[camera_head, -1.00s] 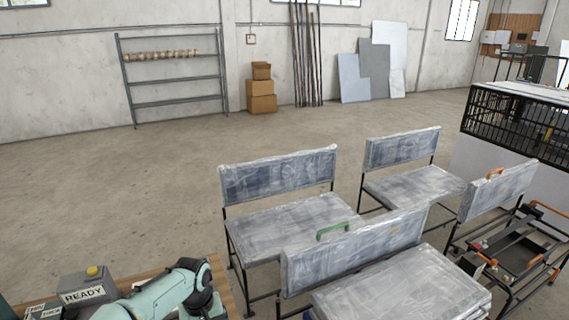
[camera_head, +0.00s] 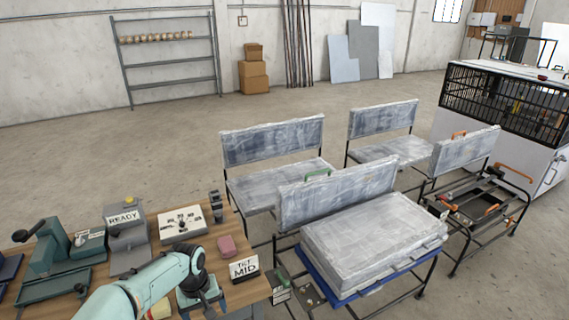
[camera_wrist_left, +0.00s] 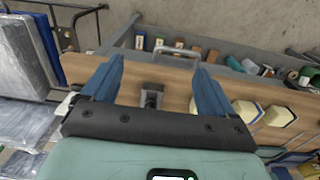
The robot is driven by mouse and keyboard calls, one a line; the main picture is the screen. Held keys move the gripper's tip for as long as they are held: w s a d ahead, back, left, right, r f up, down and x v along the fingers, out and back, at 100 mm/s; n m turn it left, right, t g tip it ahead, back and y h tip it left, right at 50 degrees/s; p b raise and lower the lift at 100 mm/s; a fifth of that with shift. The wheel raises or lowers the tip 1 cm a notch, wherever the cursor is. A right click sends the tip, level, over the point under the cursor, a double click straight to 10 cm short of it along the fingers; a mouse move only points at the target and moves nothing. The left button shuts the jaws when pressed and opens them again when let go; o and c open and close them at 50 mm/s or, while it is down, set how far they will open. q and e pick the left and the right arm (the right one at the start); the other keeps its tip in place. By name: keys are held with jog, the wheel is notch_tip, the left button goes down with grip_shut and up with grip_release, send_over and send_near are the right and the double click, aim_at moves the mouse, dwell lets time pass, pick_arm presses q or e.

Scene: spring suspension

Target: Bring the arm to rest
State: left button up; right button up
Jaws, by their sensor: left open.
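My left arm (camera_head: 150,280) reaches in from the bottom left over the wooden bench in the head view. Its dark wrist joint shows, but the jaws are not clear there. In the left wrist view my left gripper (camera_wrist_left: 159,66) has two blue fingers spread wide apart with nothing between them. Below it is the wooden bench top (camera_wrist_left: 180,98), with a small grey metal part (camera_wrist_left: 151,96) seen between the fingers. My right gripper is in neither view.
Plastic-wrapped benches (camera_head: 375,235) stand close on the right. Open floor lies behind.

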pick_arm(q)
jog(key=s+d+f+m+g+h, duration=0.1)
jog(key=s+d+f, duration=0.15)
jog(key=f, duration=0.65)
jog(key=s+d+f+h, duration=0.1)
jog(key=s+f, duration=0.2)
jog(key=f, duration=0.6)
jog(key=s+d+f, duration=0.1)
jog(key=s+f, duration=0.3)
jog(key=s, duration=0.4)
jog(key=s+d+f+h, duration=0.1)
jog(key=s+d+f, duration=0.1)
jog(key=s+f, duration=0.2)
jog(key=s+d+f, duration=0.1)
jog(key=s+f, duration=0.4)
jog(key=s, duration=0.6)
jog(key=shift+s+d, duration=0.25)
jog(key=shift+s, duration=0.05)
